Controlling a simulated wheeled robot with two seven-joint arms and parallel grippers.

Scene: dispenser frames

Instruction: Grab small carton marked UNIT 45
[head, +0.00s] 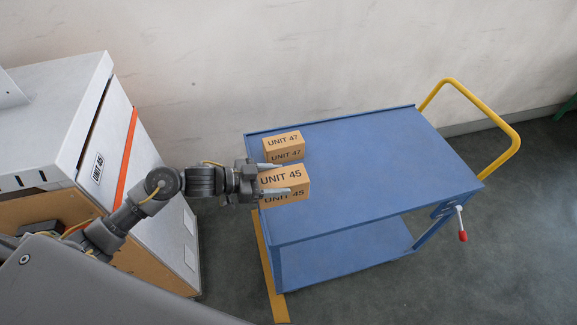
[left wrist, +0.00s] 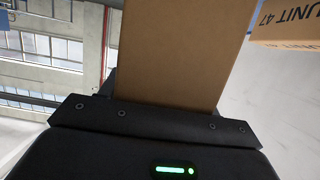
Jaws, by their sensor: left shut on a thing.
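In the left wrist view, the plain brown face of the held carton (left wrist: 175,50) fills the middle above the gripper (left wrist: 160,105). A carton marked UNIT 47 (head: 284,145) stands just behind it on the cart; part of it shows at the upper right of the left wrist view (left wrist: 285,25). I cannot tell whether the UNIT 45 carton touches the cart top. My right gripper is not in view.
The blue cart (head: 380,165) has a wide bare top to the right of the cartons, a lower shelf and a yellow handle (head: 500,115). A white dispenser (head: 150,210) with an orange stripe and a UNIT 45 label stands at the left. A wall runs behind.

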